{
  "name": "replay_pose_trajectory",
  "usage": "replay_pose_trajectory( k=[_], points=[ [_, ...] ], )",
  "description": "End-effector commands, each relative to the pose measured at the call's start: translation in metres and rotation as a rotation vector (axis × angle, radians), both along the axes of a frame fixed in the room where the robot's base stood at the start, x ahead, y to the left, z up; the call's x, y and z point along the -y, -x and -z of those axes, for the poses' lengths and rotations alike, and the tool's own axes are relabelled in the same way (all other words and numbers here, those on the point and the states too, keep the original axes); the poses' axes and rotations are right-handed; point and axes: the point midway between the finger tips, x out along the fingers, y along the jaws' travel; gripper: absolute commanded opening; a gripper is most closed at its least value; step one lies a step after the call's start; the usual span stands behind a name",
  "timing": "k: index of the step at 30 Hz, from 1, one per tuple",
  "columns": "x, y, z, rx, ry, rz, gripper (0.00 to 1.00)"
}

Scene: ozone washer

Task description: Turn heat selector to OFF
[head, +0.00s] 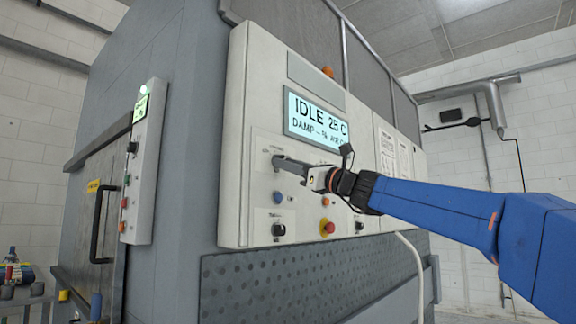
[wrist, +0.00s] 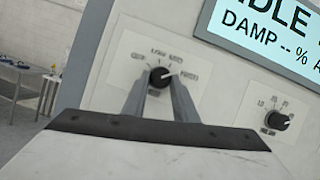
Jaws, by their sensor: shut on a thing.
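The heat selector is a black rotary knob (wrist: 159,76) on a white label plate in the wrist view. Its printed positions run around it, with OFF at the left, LOW and MED above, and another at the right. The knob's white pointer mark is too small to read surely. My gripper (wrist: 160,82) has its two grey fingers on either side of the knob, shut on it. In the head view my gripper (head: 276,161) reaches the panel at the left knob below the display, and its fingers hide most of that knob.
The display (head: 315,118) reads IDLE 25 C. Another black knob (wrist: 277,121) is to the right in the wrist view. Below my gripper are a blue button (head: 278,198), a lower knob (head: 278,230) and a red emergency button (head: 327,228). A door handle (head: 101,225) is at left.

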Motion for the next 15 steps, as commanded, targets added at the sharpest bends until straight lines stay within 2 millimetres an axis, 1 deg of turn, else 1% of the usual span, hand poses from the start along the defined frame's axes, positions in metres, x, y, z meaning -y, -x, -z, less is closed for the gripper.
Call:
replay_pose_trajectory(
  k=[15],
  points=[
    [0.0043,-0.0059,-0.0023,0.376,0.293,0.001,0.04]
  ],
)
